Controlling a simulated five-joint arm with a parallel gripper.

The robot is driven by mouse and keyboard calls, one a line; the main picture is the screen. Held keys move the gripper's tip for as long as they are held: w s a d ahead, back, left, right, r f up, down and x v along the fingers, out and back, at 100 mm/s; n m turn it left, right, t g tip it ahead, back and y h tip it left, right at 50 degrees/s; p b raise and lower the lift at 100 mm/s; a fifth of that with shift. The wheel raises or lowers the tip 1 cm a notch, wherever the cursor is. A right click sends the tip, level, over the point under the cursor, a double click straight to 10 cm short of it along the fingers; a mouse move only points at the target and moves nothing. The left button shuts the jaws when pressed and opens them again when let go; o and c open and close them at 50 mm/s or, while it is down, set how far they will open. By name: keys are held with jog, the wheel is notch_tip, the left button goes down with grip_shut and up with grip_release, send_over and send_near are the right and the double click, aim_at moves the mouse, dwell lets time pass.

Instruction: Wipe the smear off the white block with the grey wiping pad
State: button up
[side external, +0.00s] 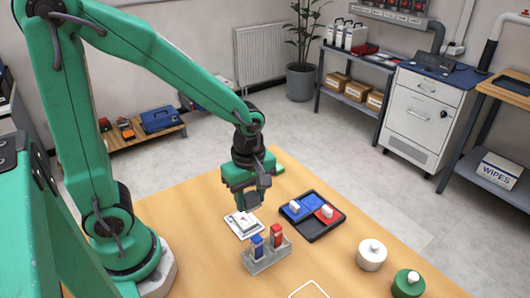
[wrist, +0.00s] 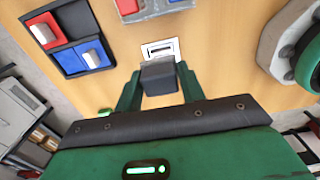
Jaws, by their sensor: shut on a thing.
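The white block (side external: 244,225) lies flat on the wooden table below my gripper. It also shows in the wrist view (wrist: 160,46), with dark marks on its top; I cannot tell the smear from other marking. My gripper (side external: 248,202) points down over the block. In the wrist view its two green fingers (wrist: 158,88) are shut on the grey wiping pad (wrist: 159,77). The pad is right at the block's near edge there and hides part of it. I cannot tell whether pad and block touch.
A black tray (side external: 316,236) with blue and red pads stands right of the block. A grey holder (side external: 266,262) with a blue and a red piece stands in front. A white round pot (side external: 372,254) and a green one (side external: 408,284) stand at the front right.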

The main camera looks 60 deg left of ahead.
aim_at(246, 220)
jog(key=shift+s+f, duration=0.1)
jog(key=shift+f, duration=3.5)
jog(key=shift+a+f, duration=0.1)
jog(key=shift+a, duration=0.2)
jog(key=shift+a+f, duration=0.2)
jog(key=shift+a, duration=0.95)
jog(key=shift+c, duration=0.5)
jog(key=shift+a+r, duration=0.1)
jog(key=shift+a, duration=1.15)
jog(key=shift+d, duration=2.6)
jog(key=shift+d+r, duration=0.1)
jog(key=shift+d, duration=0.05)
jog(key=shift+r, duration=4)
